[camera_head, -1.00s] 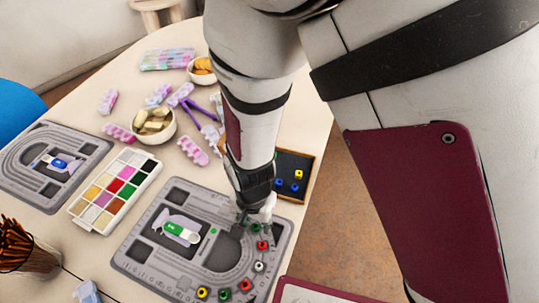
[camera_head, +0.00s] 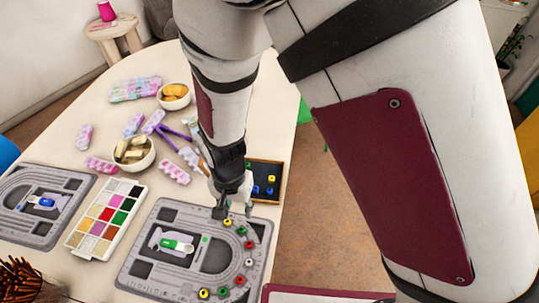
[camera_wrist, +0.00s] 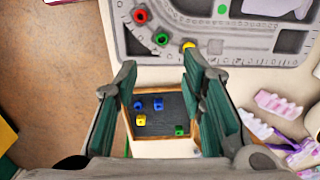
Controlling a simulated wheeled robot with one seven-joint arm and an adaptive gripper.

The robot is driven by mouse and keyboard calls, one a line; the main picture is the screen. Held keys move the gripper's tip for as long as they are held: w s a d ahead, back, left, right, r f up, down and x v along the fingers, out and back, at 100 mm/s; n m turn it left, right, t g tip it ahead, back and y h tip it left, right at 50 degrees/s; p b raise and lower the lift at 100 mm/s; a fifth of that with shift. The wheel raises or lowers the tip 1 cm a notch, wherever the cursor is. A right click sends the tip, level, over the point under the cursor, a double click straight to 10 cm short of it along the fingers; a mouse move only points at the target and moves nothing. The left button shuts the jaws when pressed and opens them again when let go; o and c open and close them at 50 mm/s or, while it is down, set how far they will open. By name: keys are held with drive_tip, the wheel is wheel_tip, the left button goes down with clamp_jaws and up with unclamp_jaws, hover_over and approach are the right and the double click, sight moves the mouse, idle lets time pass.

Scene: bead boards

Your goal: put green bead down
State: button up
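A green bead (camera_head: 241,230) sits in the curved groove of the grey bead board (camera_head: 150,228), between a yellow bead (camera_head: 227,222) and a red bead (camera_head: 249,244). In the wrist view the same green bead (camera_wrist: 161,38) and yellow bead (camera_wrist: 189,45) lie just beyond my fingertips. My gripper (camera_wrist: 160,78) is open with nothing between its fingers. In the head view my gripper (camera_head: 233,208) hangs over the board's back edge, close to the yellow bead. Another green bead (camera_wrist: 180,130) lies in the dark tray (camera_wrist: 165,108), seen between my fingers.
The tray also holds blue beads and a yellow bead (camera_head: 269,191). A white palette (camera_head: 82,251) and a second board (camera_head: 75,182) stand to the left. Two bowls and several pastel pieces lie farther back. A cup of brown sticks (camera_head: 22,280) stands front left.

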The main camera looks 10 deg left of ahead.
drive_tip(key=w+d+r+t+y, duration=0.1)
drive_tip(key=w+d+r, duration=0.2)
drive_tip(key=d+r, duration=0.6)
drive_tip(key=w+d+r+t+y, duration=0.15)
drive_tip(key=d+r, duration=0.35)
drive_tip(key=r, duration=0.8)
drive_tip(key=s+d+r+t+h, duration=0.1)
drive_tip(key=s+d+r, duration=0.4)
drive_tip(key=d, duration=0.3)
drive_tip(key=s+d+r+n+t+h, duration=0.1)
drive_tip(key=s+d+r+t, duration=0.1)
drive_tip(key=s+d+r, duration=0.3)
drive_tip(key=d+r, duration=0.1)
drive_tip(key=d, duration=0.2)
drive_tip(key=shift+d+r, duration=0.25)
drive_tip(key=shift+d, duration=0.05)
drive_tip(key=shift+h, duration=0.25)
